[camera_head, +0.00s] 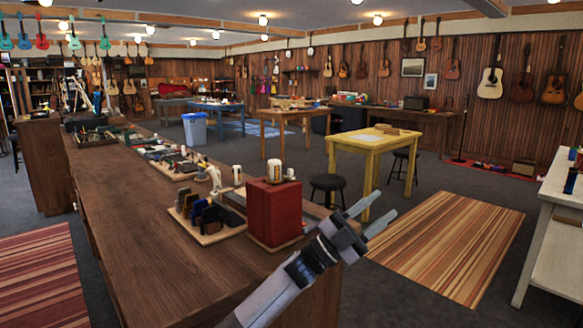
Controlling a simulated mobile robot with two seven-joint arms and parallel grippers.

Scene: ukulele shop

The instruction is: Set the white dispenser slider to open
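A small white upright object (275,173) stands on top of a red box (273,212) near the right edge of the long wooden counter. Another white object (214,178) stands on the counter behind a wooden rack, and a white cylinder (237,175) is beside it. I cannot tell which of these is the white dispenser, and no slider can be made out. My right gripper is not in view.
The wooden counter (150,245) has a bare front part. A rack with dark pieces (207,217) and trays of small parts stand along it. A yellow table (375,145), a black stool (331,184) and a striped rug (450,245) are to the right. A white bench (550,190) is at far right.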

